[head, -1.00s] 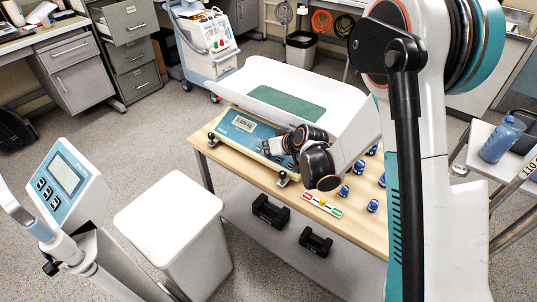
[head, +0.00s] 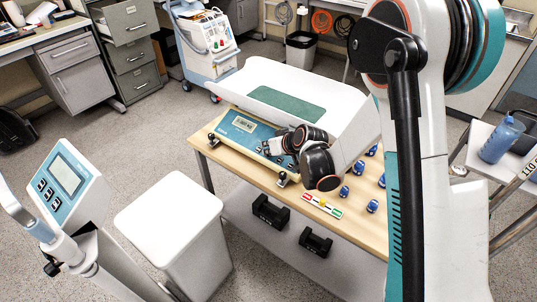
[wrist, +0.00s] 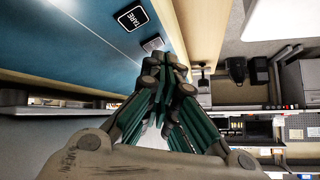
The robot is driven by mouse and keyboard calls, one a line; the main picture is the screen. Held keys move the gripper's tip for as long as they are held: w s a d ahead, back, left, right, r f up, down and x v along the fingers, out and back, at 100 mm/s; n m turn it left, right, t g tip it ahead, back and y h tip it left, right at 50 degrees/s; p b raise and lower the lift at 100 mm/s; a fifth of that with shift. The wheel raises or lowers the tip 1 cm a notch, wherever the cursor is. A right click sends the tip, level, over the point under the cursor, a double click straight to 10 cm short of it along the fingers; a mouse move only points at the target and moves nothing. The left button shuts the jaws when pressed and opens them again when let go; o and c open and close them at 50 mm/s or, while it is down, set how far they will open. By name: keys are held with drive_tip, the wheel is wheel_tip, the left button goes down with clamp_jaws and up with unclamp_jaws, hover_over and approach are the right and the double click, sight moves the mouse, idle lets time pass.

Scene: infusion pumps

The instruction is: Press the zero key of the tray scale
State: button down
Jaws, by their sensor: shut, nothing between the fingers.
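The tray scale has a white tray (head: 345,98) with a green mat and a blue front panel (head: 232,137) with a small display (head: 244,125). My gripper (head: 268,148) is at the right part of the panel and partly hides it. In the wrist view, the shut, empty fingers (wrist: 165,72) point at the panel's edge region. A key marked TARE (wrist: 132,18) shows there, and a smaller grey key (wrist: 152,44) lies just beyond the fingertips. Its label is unreadable; I cannot tell whether the fingertips touch it. I cannot pick out the zero key by its label.
The scale stands on a wooden table (head: 250,175). A white bin (head: 170,215) and a column with another display (head: 66,175) stand at the left.

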drive_tip(key=shift+s+r, duration=0.1)
drive_tip(key=shift+r, duration=0.2)
drive_tip(key=shift+a+r, duration=0.1)
drive_tip(key=shift+s+a+r+p, duration=0.25)
drive_tip(key=shift+r+p, duration=0.2)
drive_tip(key=shift+r, duration=0.3)
drive_tip(key=shift+s+a+r+p, duration=0.2)
drive_tip(key=shift+r+p, duration=0.25)
drive_tip(key=shift+r, duration=0.3)
drive_tip(key=shift+s+a+r+p, duration=0.15)
drive_tip(key=shift+s+r+p, duration=0.25)
drive_tip(key=shift+r, duration=0.35)
drive_tip(key=shift+w, duration=0.1)
